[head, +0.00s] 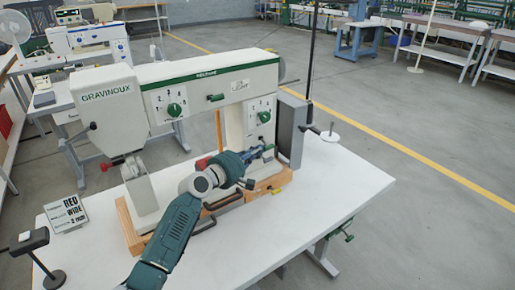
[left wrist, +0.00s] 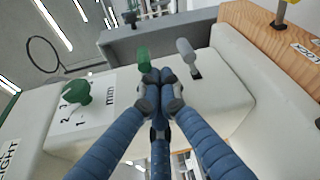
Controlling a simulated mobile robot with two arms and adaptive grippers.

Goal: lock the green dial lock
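In the left wrist view a small green lever (left wrist: 143,57) stands out just beyond my left fingertips, with a grey lever (left wrist: 184,47) to its right. The green lever is likely the dial lock. A round green dial (left wrist: 76,92) sits on a white marked plate to the left; in the head view it seems to be the green dial (head: 264,116) on the machine's right column. My left gripper (left wrist: 160,76) has its fingertips together, with nothing visibly held; whether they touch the green lever cannot be told. In the head view my left gripper (head: 268,150) is low beside the column. My right gripper is out of view.
The white Gravinoux machine (head: 104,93) stands on a white table (head: 300,215). Its arm bears another green dial (head: 174,110) and a green handle (head: 215,97). A grey box (head: 290,128) adjoins the column. A sign (head: 66,213) stands at the left. The table's right part is mostly clear.

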